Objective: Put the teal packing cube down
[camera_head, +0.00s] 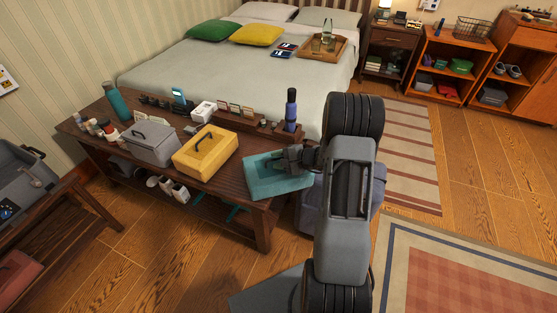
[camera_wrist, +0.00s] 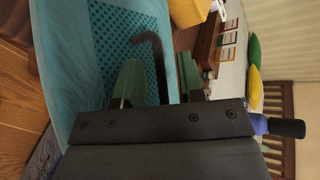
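The teal packing cube (camera_head: 262,184) is at the right end of the wooden bench, its front edge at or slightly past the bench's edge. I cannot tell whether its whole underside rests on the bench. In the wrist view its teal side and mesh top (camera_wrist: 110,32) fill the upper left. Its dark handle (camera_wrist: 151,42) stands up between my fingers. My gripper (camera_wrist: 160,78) is open around the handle, with a visible gap between the two green-padded fingers. In the head view my gripper (camera_head: 294,158) is over the cube, partly hidden by my arm.
The bench (camera_head: 222,184) also holds a yellow case (camera_head: 205,152), a grey case (camera_head: 151,143), a dark organiser and a purple-blue bottle (camera_head: 291,108) close behind the cube. The bed (camera_head: 240,65) is behind. A grey-blue bin or bag (camera_head: 312,200) stands beside the bench's right end.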

